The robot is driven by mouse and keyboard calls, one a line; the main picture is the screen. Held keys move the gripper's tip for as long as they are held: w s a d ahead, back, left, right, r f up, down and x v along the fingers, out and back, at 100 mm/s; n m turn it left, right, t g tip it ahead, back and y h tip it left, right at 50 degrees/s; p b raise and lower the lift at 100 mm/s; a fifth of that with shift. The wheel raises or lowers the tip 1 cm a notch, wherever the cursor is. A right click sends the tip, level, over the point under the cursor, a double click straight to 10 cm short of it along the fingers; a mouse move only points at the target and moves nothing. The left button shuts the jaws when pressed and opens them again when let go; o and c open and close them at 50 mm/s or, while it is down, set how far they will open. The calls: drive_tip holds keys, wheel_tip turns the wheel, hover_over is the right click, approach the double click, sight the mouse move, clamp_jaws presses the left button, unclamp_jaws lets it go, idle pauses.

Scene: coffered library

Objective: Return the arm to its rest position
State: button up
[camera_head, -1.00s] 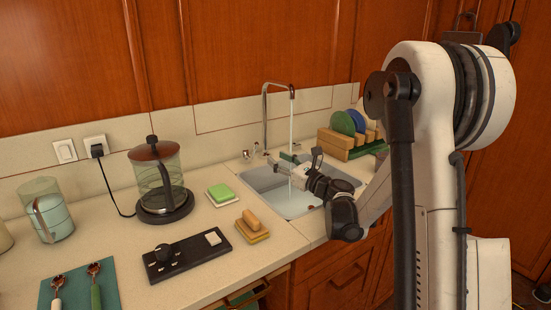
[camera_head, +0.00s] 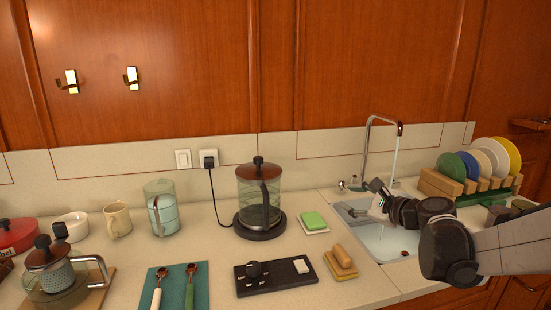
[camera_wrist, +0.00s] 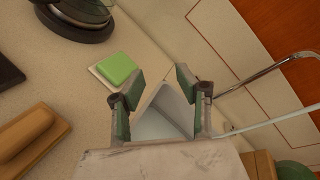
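My gripper (camera_head: 372,193) is over the left part of the sink (camera_head: 345,212), beside the running water. In the wrist view my gripper (camera_wrist: 158,88) has its two green-padded fingers spread apart, with nothing between them but the sink basin beyond. My arm reaches in from the right edge of the head view, roughly level, with its dark wrist joints in front of the sink.
The faucet (camera_head: 368,150) is running. A dish rack (camera_head: 440,183) with several plates stands to its right. A green sponge (camera_head: 314,220), wooden brush (camera_head: 342,256), black control panel (camera_head: 275,275) and glass press (camera_head: 259,195) occupy the counter to the left.

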drive_tip(key=s+f+n+g+h+p, duration=0.2)
drive_tip(key=s+n+g+h, duration=0.4)
drive_tip(key=s+n, duration=1.4)
drive_tip(key=s+a+h+p, duration=0.1)
drive_tip(key=s, duration=1.1)
drive_tip(key=shift+f+h+p, duration=0.15)
drive_tip(key=shift+h+p, duration=0.15)
drive_tip(key=shift+p, duration=0.1)
idle(4.4)
